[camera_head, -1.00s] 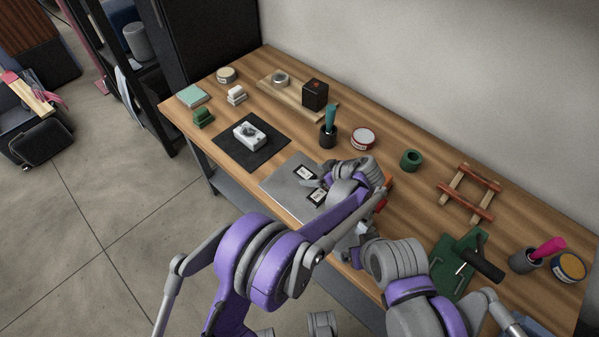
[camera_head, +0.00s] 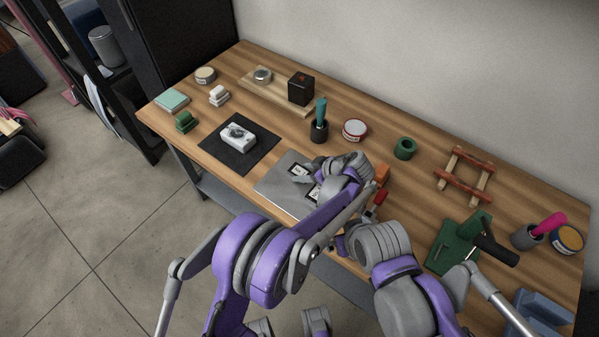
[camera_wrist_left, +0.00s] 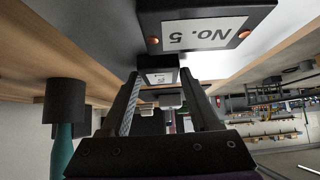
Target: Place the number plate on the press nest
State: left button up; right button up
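Two dark plates with white labels, a far one (camera_head: 297,169) and a near one (camera_head: 312,193), lie on a grey metal sheet (camera_head: 272,186). In the left wrist view, one plate reads "No. 5" (camera_wrist_left: 207,32), upside down, with copper rivets. My left gripper (camera_head: 307,179) is low over the sheet; its fingers (camera_wrist_left: 160,80) are apart, with a smaller-looking labelled dark plate (camera_wrist_left: 160,75) between or just beyond their tips. I cannot tell whether they grip it. A green press-like fixture (camera_head: 458,243) with a black lever stands right; its nest is not clear. My right gripper (camera_head: 345,242) is mostly hidden.
A black mat (camera_head: 220,152) with a white device (camera_head: 238,135) lies left of the sheet. A dark cup with a teal-handled tool (camera_head: 319,128) and a round tin (camera_head: 355,130) stand behind. An orange block (camera_head: 382,174) sits beside my left wrist. A wooden rack (camera_head: 465,175) stands right.

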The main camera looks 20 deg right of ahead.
pick_arm(q)
grip_shut()
